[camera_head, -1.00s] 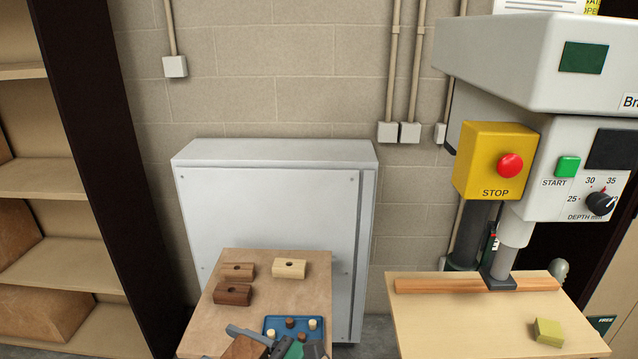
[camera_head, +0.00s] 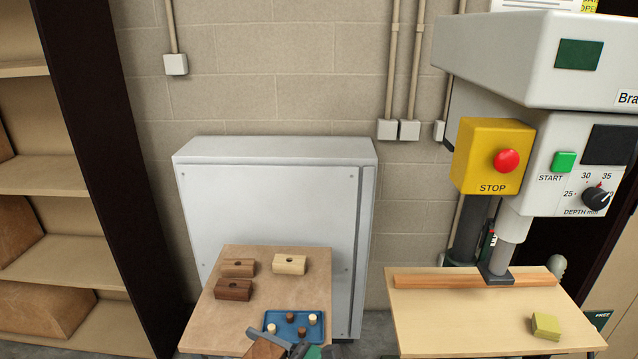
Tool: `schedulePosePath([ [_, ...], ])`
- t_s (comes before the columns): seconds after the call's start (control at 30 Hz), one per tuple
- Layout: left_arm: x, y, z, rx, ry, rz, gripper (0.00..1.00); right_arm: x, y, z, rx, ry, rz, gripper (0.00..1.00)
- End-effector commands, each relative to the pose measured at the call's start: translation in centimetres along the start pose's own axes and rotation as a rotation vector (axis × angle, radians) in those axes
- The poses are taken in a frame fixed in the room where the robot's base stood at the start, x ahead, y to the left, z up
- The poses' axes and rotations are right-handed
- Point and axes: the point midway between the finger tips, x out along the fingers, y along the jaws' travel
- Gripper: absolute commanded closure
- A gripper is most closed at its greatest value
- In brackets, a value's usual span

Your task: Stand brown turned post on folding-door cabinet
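No turned post can be made out, and no cabinet with visibly folding doors. A plain pale grey cabinet (camera_head: 270,205) stands against the wall behind the small table. At the bottom edge, a brown wooden piece (camera_head: 264,349) is cut off by the frame, so its full shape is hidden. Grey and green gripper parts (camera_head: 300,350) show beside it. I cannot tell which arm they belong to, or whether fingers are closed on the brown piece. No arm is seen coming in from either side.
The small table (camera_head: 222,318) holds two brown drilled blocks (camera_head: 234,289), one pale block (camera_head: 289,264) and a blue tray (camera_head: 283,319) with several pegs. At right, a drill press (camera_head: 530,150) stands over a bench (camera_head: 440,335) with a wooden strip and a yellow-green block. Shelves (camera_head: 60,260) stand left.

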Motion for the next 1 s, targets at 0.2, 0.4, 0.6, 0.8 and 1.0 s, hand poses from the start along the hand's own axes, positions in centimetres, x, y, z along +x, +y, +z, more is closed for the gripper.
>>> schedulePosePath([
  [0.2, 0.0, 0.0, 0.0, 0.000, 0.000, 0.000, 0.20, -1.9, -2.7, -2.6, 0.003, 0.000, -0.042, 1.00],
  [0.4, 0.0, 0.0, 0.0, 0.000, 0.000, 0.000, 0.20, -4.9, -5.9, -6.0, 0.004, 0.001, -0.099, 1.00],
  [0.6, 0.0, 0.0, 0.0, 0.000, 0.000, 0.000, 0.20, -9.3, -9.1, -10.1, 0.006, 0.001, -0.172, 1.00],
  [0.8, 0.0, 0.0, 0.0, 0.000, 0.000, 0.000, 0.20, -15.6, -11.7, -15.0, 0.007, 0.000, -0.276, 1.00],
  [1.0, 0.0, 0.0, 0.0, 0.000, 0.000, 0.000, 0.20, -22.0, -12.6, -19.2, 0.007, -0.001, -0.393, 1.00],
])
